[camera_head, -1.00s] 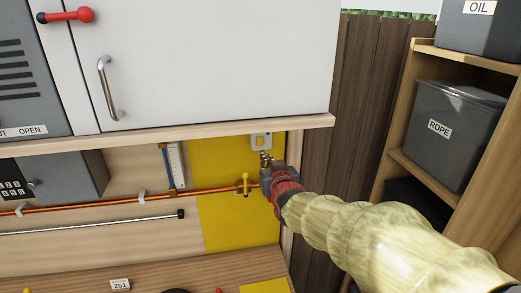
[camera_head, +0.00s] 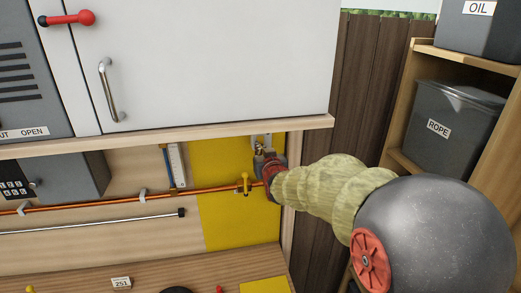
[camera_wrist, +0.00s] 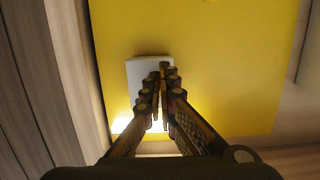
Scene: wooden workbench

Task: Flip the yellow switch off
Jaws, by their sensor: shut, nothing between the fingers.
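A small pale switch plate (camera_head: 267,138) is mounted on the yellow wall panel (camera_head: 222,220), just under the white cabinet. My gripper (camera_head: 259,151) is shut and empty, with its fingertips in front of the plate's lower part. In the wrist view, the plate (camera_wrist: 140,68) shows as a pale block on the yellow panel. My closed fingers (camera_wrist: 160,74) overlap its right side there. The fingers hide the switch's rocker, so its position cannot be told. Whether the fingertips touch the plate is also unclear.
The cabinet's bottom ledge (camera_head: 190,134) overhangs close above my gripper. A shelf with a ROPE bin (camera_head: 445,130) stands at the right. A dark plank wall (camera_head: 355,90) lies between.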

